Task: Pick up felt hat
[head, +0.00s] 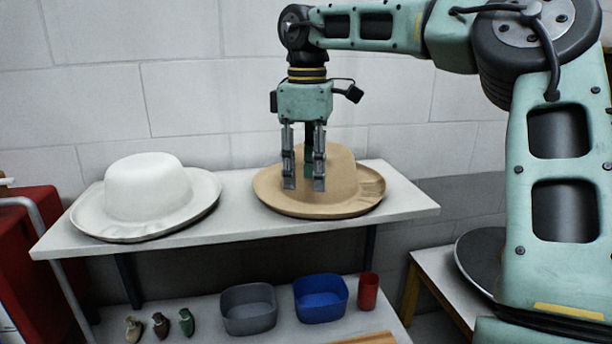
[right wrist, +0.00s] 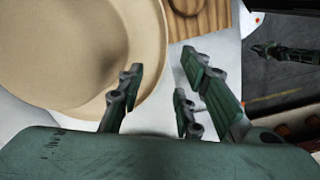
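A tan felt hat (head: 343,185) with a wide brim sits on the right part of the upper shelf. A white hat (head: 147,192) of similar shape sits on the left part. My right gripper (head: 304,186) points straight down at the near side of the tan hat and covers part of its crown and brim. In the right wrist view, one finger of this gripper (right wrist: 160,92) overlaps the edge of the tan brim (right wrist: 150,45), and the other fingers are beyond it. The fingers are spread, with a gap between them. Contact with the brim cannot be told. My left gripper is not seen.
The upper shelf (head: 235,222) has bare room between the hats. On the lower shelf are a grey bin (head: 248,309), a blue bin (head: 321,298), a red cup (head: 368,291) and small dark and tan items (head: 161,325). A white wall stands close behind.

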